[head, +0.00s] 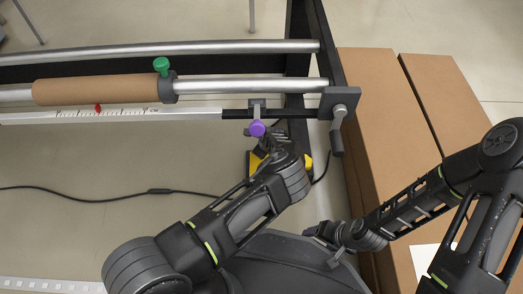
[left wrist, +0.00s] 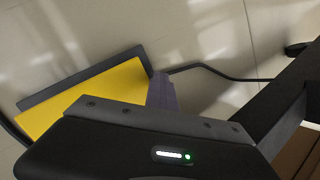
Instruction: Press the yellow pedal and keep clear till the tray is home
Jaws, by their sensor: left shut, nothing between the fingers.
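The yellow pedal (head: 308,163) is on the floor below the machine's right end, mostly hidden in the head view by my left arm. In the left wrist view the pedal (left wrist: 95,97) shows as a yellow plate with a dark edge. My left gripper (head: 266,146) is above it, its fingers shut and empty. In the left wrist view the fingertips (left wrist: 161,80) overlap the pedal's right end; I cannot tell whether they touch it. My right gripper (head: 321,246) is away at the lower right, its fingers apart. I cannot make out a tray.
A purple knob (head: 257,128) hangs beside my left gripper. The machine carries a brown roll (head: 96,91) with a green knob (head: 161,65), a scale with a red marker (head: 98,108), and a crank (head: 337,137). Cardboard boxes (head: 371,110) stand right. A cable (head: 95,199) crosses the floor.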

